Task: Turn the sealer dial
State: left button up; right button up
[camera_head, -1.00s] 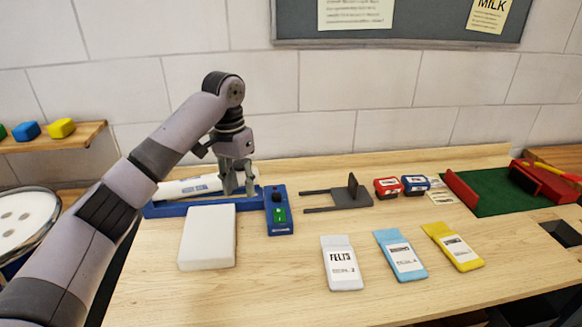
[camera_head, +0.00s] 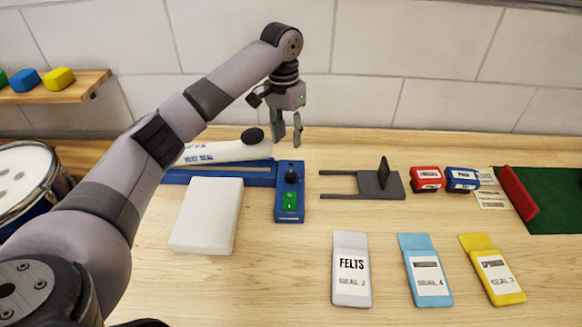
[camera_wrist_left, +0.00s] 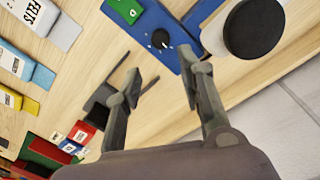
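The sealer dial (camera_head: 291,177) is a small black knob on the blue control box (camera_head: 290,211), behind a green switch (camera_head: 289,201). In the left wrist view the dial (camera_wrist_left: 159,38) shows a white pointer mark. My left gripper (camera_head: 289,139) points down, open and empty, above and apart from the dial in the head view. In the left wrist view its fingers (camera_wrist_left: 162,76) are spread, with the dial beyond them. The white sealer arm (camera_head: 222,152), marked HEAT SEAL, lies along the blue base, with a black round knob (camera_head: 253,135) at its end. My right gripper is not in view.
A white block (camera_head: 206,215) lies in front of the sealer. A grey forked stand (camera_head: 375,186) is right of the control box, then red (camera_head: 426,179) and blue (camera_head: 462,180) boxes. White, blue and yellow packets (camera_head: 352,270) lie in front. Bare wood surrounds them.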

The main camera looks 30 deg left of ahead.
aim_at(291, 174)
pick_arm(q)
jog(key=f, duration=0.4)
jog(key=f+p, duration=0.1)
jog(key=f, duration=0.3)
jog(key=f+p, duration=0.1)
jog(key=f, duration=0.3)
jog(key=shift+w+d+f, duration=0.15)
jog(key=shift+d+f, duration=0.2)
jog(key=shift+c, duration=0.6)
jog(key=shift+r, duration=0.1)
grip_shut()
